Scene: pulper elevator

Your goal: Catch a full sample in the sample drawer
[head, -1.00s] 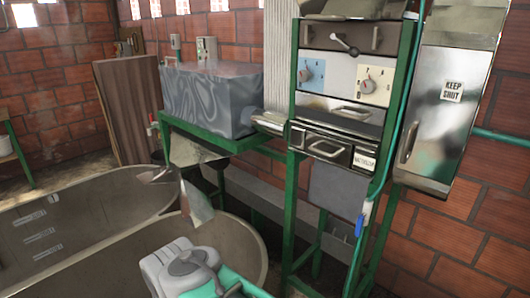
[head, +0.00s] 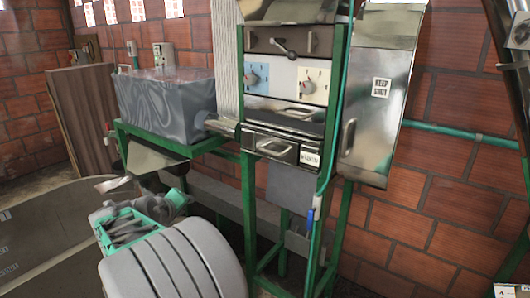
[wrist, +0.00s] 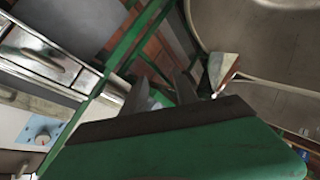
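The machine has a drawer (head: 272,145) with a metal pull and a small white label beneath the control panel; it looks pushed in. I cannot read its label surely, nor see what is inside. Another metal handle (head: 300,113) sits just above it. The wrist view shows the drawer front with its pull (wrist: 42,60) at upper left, tilted. My gripper (wrist: 160,90) has two grey fingers standing apart with nothing visible between them. It is away from the drawer, touching nothing I can see. In the head view my arm is at lower left, left of the machine.
A grey box (head: 165,95) on a green stand adjoins the machine's left. A steel cabinet marked "KEEP SHUT" (head: 381,87) is at its right. Green frame legs (head: 248,225) stand below the drawer. A green pipe (head: 455,132) runs along the brick wall.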

